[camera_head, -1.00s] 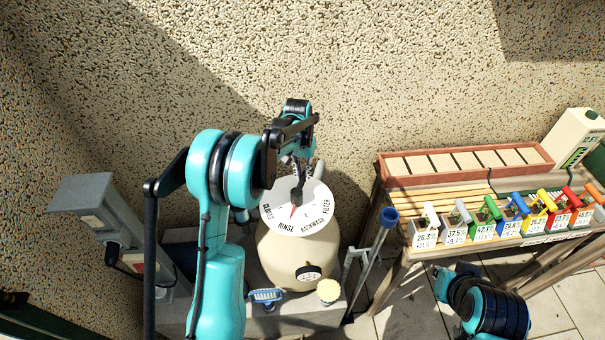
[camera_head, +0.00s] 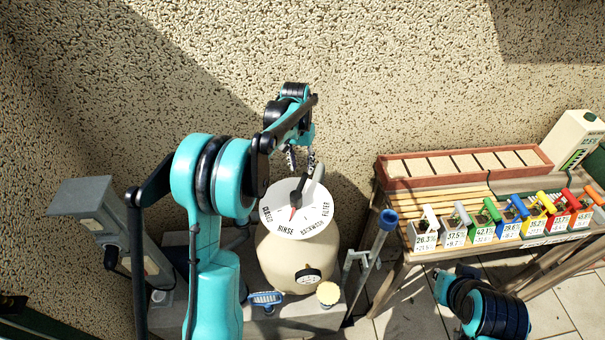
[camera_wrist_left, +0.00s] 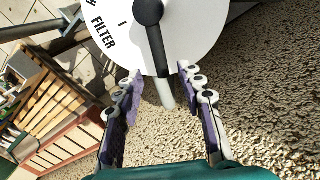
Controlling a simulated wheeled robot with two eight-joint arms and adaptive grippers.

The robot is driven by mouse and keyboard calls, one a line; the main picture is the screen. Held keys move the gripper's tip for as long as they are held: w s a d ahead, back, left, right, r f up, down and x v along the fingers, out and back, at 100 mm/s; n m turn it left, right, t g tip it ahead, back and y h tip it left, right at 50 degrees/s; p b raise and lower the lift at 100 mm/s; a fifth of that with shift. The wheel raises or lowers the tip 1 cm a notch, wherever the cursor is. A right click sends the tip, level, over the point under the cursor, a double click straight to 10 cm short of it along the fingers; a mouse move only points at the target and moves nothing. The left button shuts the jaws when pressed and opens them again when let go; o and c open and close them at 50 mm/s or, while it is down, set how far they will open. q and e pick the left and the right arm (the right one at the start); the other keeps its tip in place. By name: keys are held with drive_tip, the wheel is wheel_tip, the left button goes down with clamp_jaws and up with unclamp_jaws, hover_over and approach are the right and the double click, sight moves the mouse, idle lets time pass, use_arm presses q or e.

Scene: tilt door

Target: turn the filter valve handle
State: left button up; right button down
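The filter valve has a round white dial (camera_head: 270,214) with words such as RINSE, BACKWASH and FILTER, on top of a cream tank (camera_head: 283,262). Its black handle (camera_head: 297,200) has a grey end that points to the back right, and a red pointer mark lies towards RINSE. My left gripper (camera_head: 300,158) is open just behind the handle's grey end, seemingly clear of it. In the left wrist view, the handle (camera_wrist_left: 157,48) reaches in between the two spread fingers, with gaps on both sides. My right arm shows at the lower right, but its fingers do not show.
A wooden bench (camera_head: 425,198) stands at the right with several coloured-handled boxes and a reddish tray (camera_head: 380,170). A blue-capped pole (camera_head: 388,218) leans between tank and bench. A grey post (camera_head: 95,215) stands at the left. A speckled wall rises behind.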

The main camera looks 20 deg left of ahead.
use_arm(q)
wheel_tip(320, 180, up, 6)
drive_tip(key=shift+a, duration=0.2)
idle(0.3)
drive_tip(key=shift+r, duration=0.1)
drive_tip(key=s+d+t+b, duration=0.4)
drive_tip(key=s+b, duration=0.2)
drive_tip(key=s, duration=0.9)
drive_tip(key=s+d+f+t+b, duration=0.2)
drive_tip(key=s+f+t+b, duration=0.1)
drive_tip(key=s+f, duration=0.6)
drive_tip(key=s+b, duration=0.1)
drive_tip(key=s, duration=0.2)
drive_tip(key=shift+s+y, duration=0.15)
drive_tip(key=shift+y, duration=0.25)
drive_tip(key=shift+c, duration=0.5)
